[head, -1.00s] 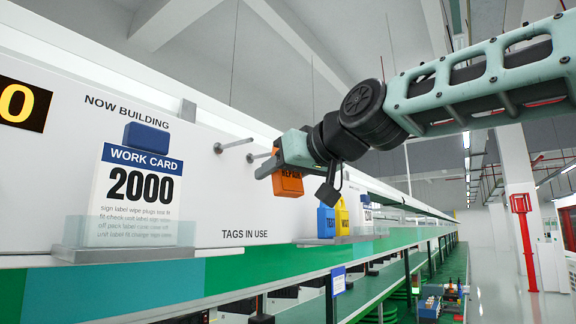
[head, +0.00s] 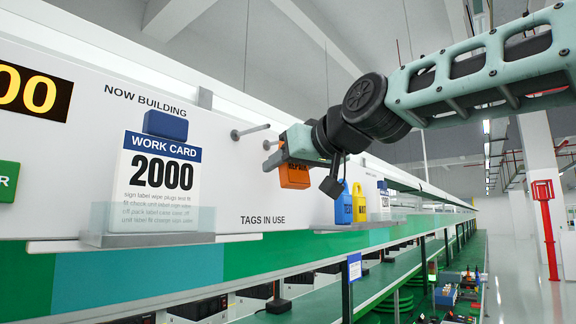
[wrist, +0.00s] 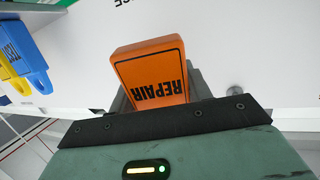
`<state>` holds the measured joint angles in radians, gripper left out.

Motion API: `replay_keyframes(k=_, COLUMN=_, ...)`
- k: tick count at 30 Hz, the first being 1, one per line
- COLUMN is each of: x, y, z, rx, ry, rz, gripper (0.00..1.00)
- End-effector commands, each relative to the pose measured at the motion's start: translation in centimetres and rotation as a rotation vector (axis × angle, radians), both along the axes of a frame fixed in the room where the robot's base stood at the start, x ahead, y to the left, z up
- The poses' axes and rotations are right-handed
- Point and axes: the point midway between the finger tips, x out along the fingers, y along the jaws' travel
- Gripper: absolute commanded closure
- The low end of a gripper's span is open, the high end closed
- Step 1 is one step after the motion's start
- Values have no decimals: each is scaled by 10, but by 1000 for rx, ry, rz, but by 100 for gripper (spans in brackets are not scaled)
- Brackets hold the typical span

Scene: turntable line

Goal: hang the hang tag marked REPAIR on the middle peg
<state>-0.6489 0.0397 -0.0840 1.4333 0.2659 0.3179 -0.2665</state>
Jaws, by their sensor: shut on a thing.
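The orange REPAIR tag (head: 295,176) hangs from the jaws of my gripper (head: 276,160), which is shut on it. In the wrist view the REPAIR tag (wrist: 150,72) fills the middle, its lettering upside down. A bare metal peg (head: 250,131) sticks out of the white panel, up and left of my gripper. A second peg (head: 271,144) shows just above the jaws. Any further peg is hidden behind my gripper, so I cannot tell which is the middle one. The tag is apart from the visible pegs.
A blue tag (head: 344,208) and a yellow tag (head: 359,205) are right of my gripper, low on the panel. The work card (head: 160,170) stands in a clear holder at left. A green tag (head: 7,182) shows at the left edge.

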Motion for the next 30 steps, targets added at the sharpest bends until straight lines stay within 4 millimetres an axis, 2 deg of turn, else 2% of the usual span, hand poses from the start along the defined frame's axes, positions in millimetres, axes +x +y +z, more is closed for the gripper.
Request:
replay_keyframes(k=6, x=0, y=0, z=0, rx=0, ry=0, rz=0, gripper=74)
replay_keyframes(k=7, x=0, y=0, z=0, rx=0, ry=0, rz=0, gripper=43)
replay_keyframes(k=9, x=0, y=0, z=0, rx=1, ry=-1, rz=0, gripper=26)
replay_keyframes(k=20, x=-4, y=-3, z=0, rx=1, ry=-1, rz=0, gripper=26)
replay_keyframes(k=23, x=-13, y=-10, z=2, rx=2, ry=-3, rz=0, gripper=26)
replay_keyframes(k=30, x=-53, y=-41, z=10, rx=4, ry=-6, rz=-2, gripper=26)
